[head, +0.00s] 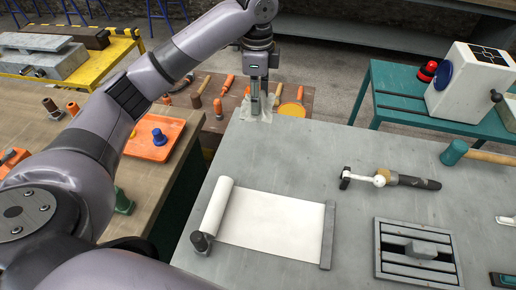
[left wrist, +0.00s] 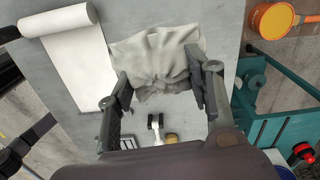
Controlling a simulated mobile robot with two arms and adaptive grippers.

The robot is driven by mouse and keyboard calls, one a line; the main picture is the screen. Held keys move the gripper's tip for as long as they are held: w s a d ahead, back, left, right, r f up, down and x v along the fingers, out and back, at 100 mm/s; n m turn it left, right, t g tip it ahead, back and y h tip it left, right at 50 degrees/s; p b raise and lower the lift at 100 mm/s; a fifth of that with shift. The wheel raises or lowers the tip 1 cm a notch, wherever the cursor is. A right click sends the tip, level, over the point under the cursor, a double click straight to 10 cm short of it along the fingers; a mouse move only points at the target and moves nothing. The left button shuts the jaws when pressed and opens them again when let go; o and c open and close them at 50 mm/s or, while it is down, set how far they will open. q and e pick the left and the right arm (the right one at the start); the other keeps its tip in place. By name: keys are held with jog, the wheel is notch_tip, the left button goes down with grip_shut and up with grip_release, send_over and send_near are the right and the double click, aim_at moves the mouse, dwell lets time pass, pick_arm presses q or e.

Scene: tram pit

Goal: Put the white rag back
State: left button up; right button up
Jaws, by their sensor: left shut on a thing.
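The white rag (head: 243,108) looks pale grey and crumpled. It is at the far left corner of the grey table (head: 300,150) in the head view. My left gripper (head: 256,104) points down there and is shut on the rag. In the left wrist view the rag (left wrist: 158,60) is bunched between the two fingers of my left gripper (left wrist: 160,78), with folds spreading beyond them. I cannot tell whether its underside touches the tabletop. My right gripper is in neither view.
On the grey table are a partly unrolled paper roll (head: 270,222), a ratchet-like tool (head: 390,180), a slatted grey plate (head: 417,254) and a teal mallet (head: 455,152). A wooden bench with an orange tray (head: 155,139) stands left. A teal table (head: 385,78) stands back right.

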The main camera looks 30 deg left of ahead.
pick_arm(q)
notch_tip(320, 180, down, 14)
jog(key=shift+a+r+p, duration=0.1)
jog(key=shift+r+p, duration=0.05)
jog(key=shift+p, duration=1)
jog(key=shift+f, duration=0.3)
notch_tip(320, 180, down, 4)
jog(key=shift+r+p, duration=0.15)
jog(key=shift+p, duration=0.95)
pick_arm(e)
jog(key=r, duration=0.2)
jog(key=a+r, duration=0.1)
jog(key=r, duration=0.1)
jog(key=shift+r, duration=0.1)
pick_arm(q)
jog(key=shift+f, duration=0.35)
jog(key=o, duration=1.1)
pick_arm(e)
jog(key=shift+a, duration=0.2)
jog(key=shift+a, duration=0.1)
